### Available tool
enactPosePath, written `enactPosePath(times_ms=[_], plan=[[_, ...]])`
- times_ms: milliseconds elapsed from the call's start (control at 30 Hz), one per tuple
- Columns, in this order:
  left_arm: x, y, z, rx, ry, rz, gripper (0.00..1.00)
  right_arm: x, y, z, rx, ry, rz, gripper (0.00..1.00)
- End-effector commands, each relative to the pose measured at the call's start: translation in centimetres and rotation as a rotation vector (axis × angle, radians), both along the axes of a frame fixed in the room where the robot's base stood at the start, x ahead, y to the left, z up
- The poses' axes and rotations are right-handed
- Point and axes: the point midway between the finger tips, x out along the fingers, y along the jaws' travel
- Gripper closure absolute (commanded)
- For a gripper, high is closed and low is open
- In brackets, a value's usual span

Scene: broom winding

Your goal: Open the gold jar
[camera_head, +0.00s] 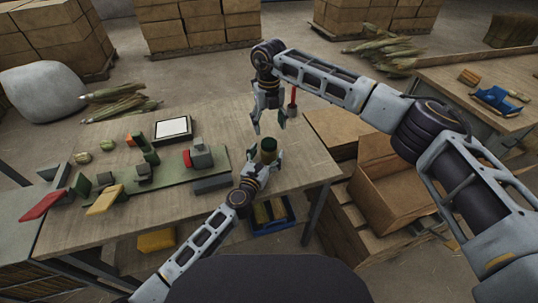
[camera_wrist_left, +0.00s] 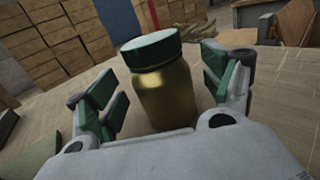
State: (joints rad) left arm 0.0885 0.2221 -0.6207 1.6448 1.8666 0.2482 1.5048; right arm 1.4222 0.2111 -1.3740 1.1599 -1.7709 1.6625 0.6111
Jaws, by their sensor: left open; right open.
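The gold jar (camera_wrist_left: 163,92) has a dark green lid (camera_wrist_left: 151,48), which sits on top of it. The jar stands upright on the wooden table (camera_head: 100,228). It also shows in the head view (camera_head: 268,152), near the table's right part. My left gripper (camera_head: 263,163) is open, with its green-padded fingers on both sides of the jar; in the left wrist view a gap shows beside the jar. My right gripper (camera_head: 268,124) is open and empty, pointing down above and just behind the jar.
A green mat (camera_head: 172,180) with a grey and red device (camera_head: 198,156) lies left of the jar. A white framed panel (camera_head: 173,128) lies behind it. A red-handled tool (camera_head: 292,101) stands near the back right. Open cardboard boxes (camera_head: 385,195) stand right of the table.

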Motion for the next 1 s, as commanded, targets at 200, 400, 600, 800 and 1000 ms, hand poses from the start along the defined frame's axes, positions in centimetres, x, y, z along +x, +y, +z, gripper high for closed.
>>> enactPosePath(times_ms=[200,400,600,800,1000], plan=[[1.4,-0.6,0.0,0.000,-0.001,0.000,0.18,0.0,0.0,0.0,0.000,0.000,0.000,0.32],[2.0,-0.8,0.0,0.000,0.000,0.000,0.18,0.0,0.0,0.0,0.000,0.000,0.000,0.32],[2.0,-0.8,0.0,0.000,0.000,0.000,0.18,0.0,0.0,0.0,0.000,0.000,0.000,0.32],[2.0,-0.8,0.0,0.000,0.000,0.000,0.31,0.0,0.0,0.0,0.000,0.000,0.000,0.32],[2.0,-0.8,0.0,0.000,0.000,0.000,0.57,0.0,0.0,0.0,0.000,0.000,0.000,0.32]])
